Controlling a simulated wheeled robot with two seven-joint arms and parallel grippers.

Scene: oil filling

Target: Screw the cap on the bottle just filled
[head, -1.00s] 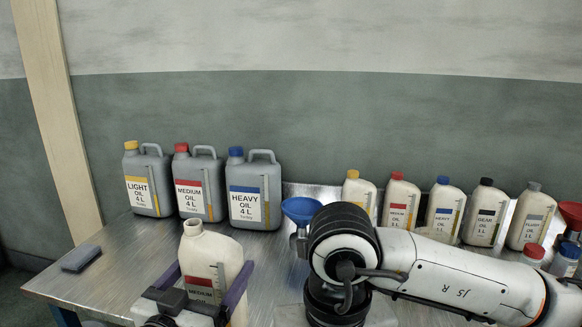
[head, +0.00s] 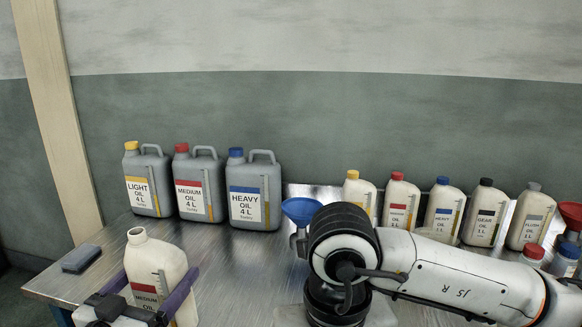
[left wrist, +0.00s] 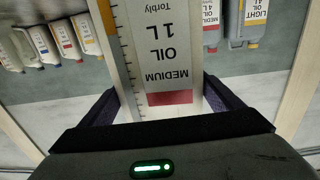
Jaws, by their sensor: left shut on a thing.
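The off-white bottle with a red-banded MEDIUM OIL 1 L label (head: 165,262) is at the lower left of the head view. Its round neck at the top shows open, with no cap on it. My left gripper (head: 158,277) is shut around the body of this bottle, a finger on each side. The label faces the left wrist camera and shows upside down there (left wrist: 168,60). The bottle leans slightly in the head view. My right arm crosses the lower right, and its gripper is not seen. No loose cap for this bottle can be made out.
Three grey 4 L jugs (head: 200,190) stand at the back left of the metal table (head: 225,262). Several capped 1 L bottles (head: 400,208) line the back right. A blue funnel (head: 302,208) is near the middle. A red-topped container (head: 533,255) is at right, a dark block (head: 82,258) at left.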

